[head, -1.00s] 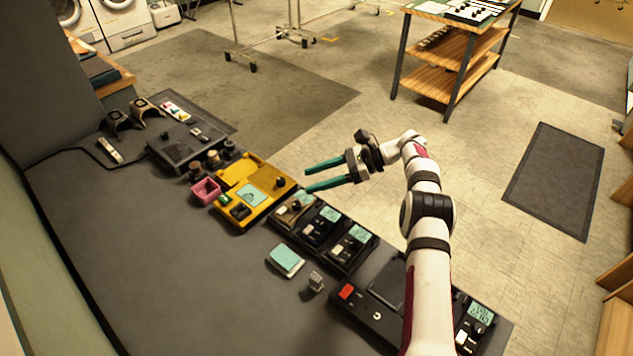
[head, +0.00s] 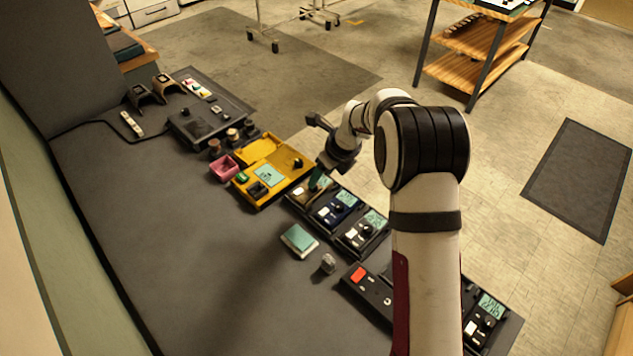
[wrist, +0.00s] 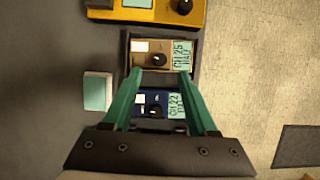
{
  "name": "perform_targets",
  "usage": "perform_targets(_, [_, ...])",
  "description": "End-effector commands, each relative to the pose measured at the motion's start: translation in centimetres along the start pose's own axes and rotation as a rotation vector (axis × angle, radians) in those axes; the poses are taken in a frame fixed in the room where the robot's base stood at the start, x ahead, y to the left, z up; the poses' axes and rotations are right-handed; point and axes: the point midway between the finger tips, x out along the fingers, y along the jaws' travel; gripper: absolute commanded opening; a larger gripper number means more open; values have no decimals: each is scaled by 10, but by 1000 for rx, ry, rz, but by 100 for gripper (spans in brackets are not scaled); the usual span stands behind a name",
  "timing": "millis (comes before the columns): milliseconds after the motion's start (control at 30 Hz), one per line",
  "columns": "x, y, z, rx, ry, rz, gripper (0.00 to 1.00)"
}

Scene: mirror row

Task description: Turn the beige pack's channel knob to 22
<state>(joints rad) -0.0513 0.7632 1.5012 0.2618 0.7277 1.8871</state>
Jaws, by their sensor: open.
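The beige pack (wrist: 150,47) lies in a dark tray in the wrist view, with a black channel knob (wrist: 159,60) and a pale green display (wrist: 183,55) that seems to read CH 25. In the head view the beige pack (head: 297,197) is partly hidden by my gripper. My gripper (wrist: 160,74) is open and empty. Its teal fingers point at the beige pack, with the tips on either side of the knob's line and a little short of it in the picture. I cannot tell their height above it.
A blue pack (wrist: 152,98) reading CH 22 lies between my fingers in the wrist view. The yellow unit (wrist: 150,14) is beyond the beige pack.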

Motion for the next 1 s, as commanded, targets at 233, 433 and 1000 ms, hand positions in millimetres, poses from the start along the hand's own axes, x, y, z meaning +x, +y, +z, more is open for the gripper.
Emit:
perform_targets(233, [48, 0, 0, 0, 0, 1, 59])
perform_targets(433, [56, 0, 0, 0, -1, 0, 59])
perform_targets(1000, [55, 0, 0, 0, -1, 0, 0])
